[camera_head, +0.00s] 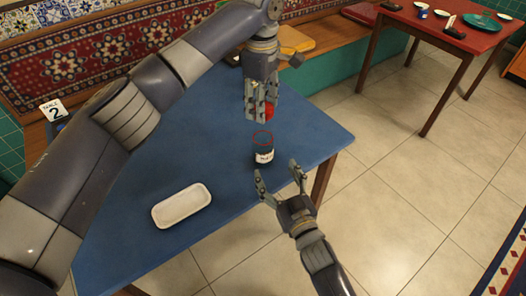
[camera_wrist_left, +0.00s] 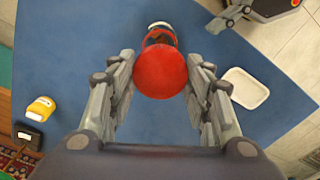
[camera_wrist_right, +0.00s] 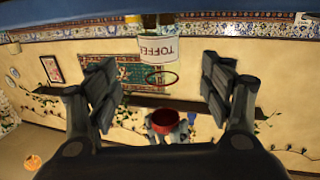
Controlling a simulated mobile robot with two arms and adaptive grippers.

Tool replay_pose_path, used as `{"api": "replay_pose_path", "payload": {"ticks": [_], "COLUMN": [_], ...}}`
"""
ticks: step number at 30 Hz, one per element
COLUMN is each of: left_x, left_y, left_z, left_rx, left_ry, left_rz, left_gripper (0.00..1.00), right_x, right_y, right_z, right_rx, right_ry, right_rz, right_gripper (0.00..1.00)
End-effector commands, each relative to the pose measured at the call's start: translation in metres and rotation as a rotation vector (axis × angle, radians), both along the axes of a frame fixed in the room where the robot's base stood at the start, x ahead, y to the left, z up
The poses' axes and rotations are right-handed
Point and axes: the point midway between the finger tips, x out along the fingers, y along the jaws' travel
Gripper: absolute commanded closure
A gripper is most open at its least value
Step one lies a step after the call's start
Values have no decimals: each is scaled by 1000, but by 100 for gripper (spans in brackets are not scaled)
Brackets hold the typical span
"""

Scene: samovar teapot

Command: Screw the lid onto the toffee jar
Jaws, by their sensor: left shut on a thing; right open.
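The toffee jar (camera_head: 263,157) stands upright on the blue table near its right edge, with a white label and a thin red rim line. Its label shows upside down in the right wrist view (camera_wrist_right: 158,48). My left gripper (camera_head: 259,112) is shut on the red lid (camera_head: 270,110) and holds it above the jar, apart from it. The lid fills the space between the fingers in the left wrist view (camera_wrist_left: 160,70) and partly hides the jar there (camera_wrist_left: 160,36). My right gripper (camera_head: 279,178) is open and empty, close to the jar on its near side, fingers pointing towards it.
A white tray (camera_head: 182,206) lies on the blue table (camera_head: 130,225), left of the jar. A table number sign (camera_head: 53,110) stands at the far left. A bench with cushions runs behind, and a red table (camera_head: 455,32) with dishes stands farther off. The tabletop between tray and jar is clear.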

Motion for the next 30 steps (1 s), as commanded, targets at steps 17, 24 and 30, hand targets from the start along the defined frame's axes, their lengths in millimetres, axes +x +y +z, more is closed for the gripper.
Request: {"api": "replay_pose_path", "payload": {"ticks": [17, 24, 30], "left_x": [0, 0, 0], "left_y": [0, 0, 0], "left_z": [0, 0, 0], "left_rx": [0, 0, 0], "left_ry": [0, 0, 0], "left_rz": [0, 0, 0], "left_gripper": [67, 67, 67], "right_x": [87, 93, 92], "right_y": [34, 36, 36], "right_z": [1, 1, 1], "right_rx": [1, 1, 0], "right_ry": [-1, 0, 0], "right_rz": [0, 0, 0], "right_gripper": [27, 27, 34]}}
